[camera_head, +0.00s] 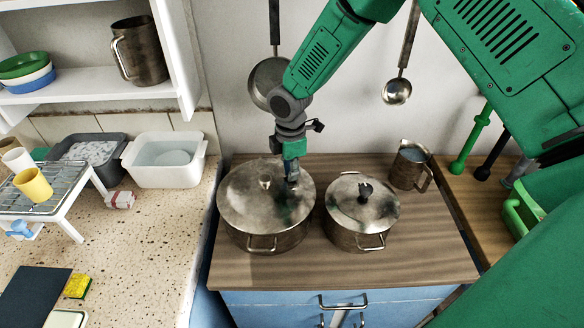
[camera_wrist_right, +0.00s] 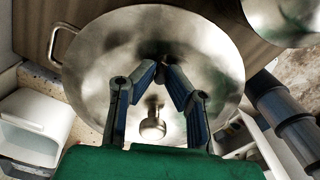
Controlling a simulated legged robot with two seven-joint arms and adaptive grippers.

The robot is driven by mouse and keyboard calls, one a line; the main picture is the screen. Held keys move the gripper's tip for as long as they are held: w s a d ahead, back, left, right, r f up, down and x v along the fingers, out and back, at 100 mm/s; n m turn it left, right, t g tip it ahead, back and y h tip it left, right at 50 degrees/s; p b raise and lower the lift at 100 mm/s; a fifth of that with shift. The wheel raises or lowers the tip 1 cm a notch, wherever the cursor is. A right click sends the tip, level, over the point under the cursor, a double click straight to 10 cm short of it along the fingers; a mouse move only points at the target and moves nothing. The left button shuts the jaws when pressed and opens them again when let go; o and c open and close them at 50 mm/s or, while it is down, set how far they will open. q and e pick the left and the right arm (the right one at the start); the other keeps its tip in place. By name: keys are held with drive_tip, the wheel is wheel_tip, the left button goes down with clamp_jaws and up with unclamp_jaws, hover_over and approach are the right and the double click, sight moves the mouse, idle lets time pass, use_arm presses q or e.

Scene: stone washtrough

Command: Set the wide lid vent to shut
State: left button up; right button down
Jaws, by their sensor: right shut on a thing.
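The wide pot's metal lid (camera_head: 248,203) is on the left pot on the wooden counter, and it fills much of the right wrist view (camera_wrist_right: 108,50). Its round knob (camera_head: 265,181) also shows in the wrist view (camera_wrist_right: 152,125). My right gripper (camera_head: 292,183) reaches down to the lid, right of the knob. In the wrist view its fingers (camera_wrist_right: 160,70) close together at a small dark vent (camera_wrist_right: 161,60) on the lid. The fingertips hide most of the vent, so its setting cannot be told. My left gripper is not in view.
A smaller lidded pot (camera_head: 362,205) stands close on the right, with a metal jug (camera_head: 410,166) behind it. A pan (camera_head: 268,84) and a ladle (camera_head: 397,92) hang on the wall. The counter's front strip (camera_head: 340,268) is clear.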

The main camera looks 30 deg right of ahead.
drive_tip(key=shift+a+n, duration=0.1)
drive_tip(key=shift+n, duration=0.4)
drive_tip(key=shift+w, duration=0.1)
drive_tip(key=c, duration=1.6)
unclamp_jaws()
drive_tip(key=shift+f, duration=0.1)
drive_tip(key=shift+r, duration=0.2)
wheel_tip(320, 180, up, 12)
drive_tip(key=shift+w+f, duration=0.15)
drive_tip(key=shift+f, duration=0.1)
